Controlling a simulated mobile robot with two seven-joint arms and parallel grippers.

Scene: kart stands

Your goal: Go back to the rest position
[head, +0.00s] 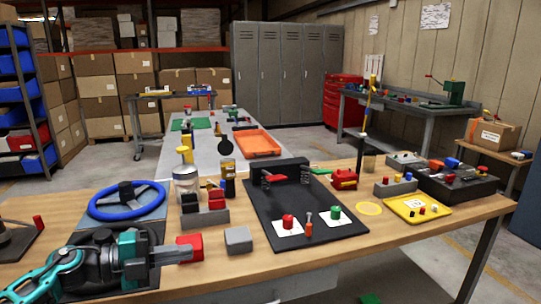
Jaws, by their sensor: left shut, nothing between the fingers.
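My left gripper (172,256), with a teal and dark grey body, comes in from the lower left over the front left of the wooden workbench (225,275). Its fingers are shut and empty and point right. A red block (195,243) shows right by the fingertips; I cannot tell whether they touch it. The gripper and wrist hide part of the bench's front left. My right gripper is not in view.
A blue steering wheel (128,201) lies just behind my left gripper. A grey block (238,239) and a black mat (266,214) with parts on it are to the right. A yellow tray (440,211) stands farther right. Bare wood lies along the front edge.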

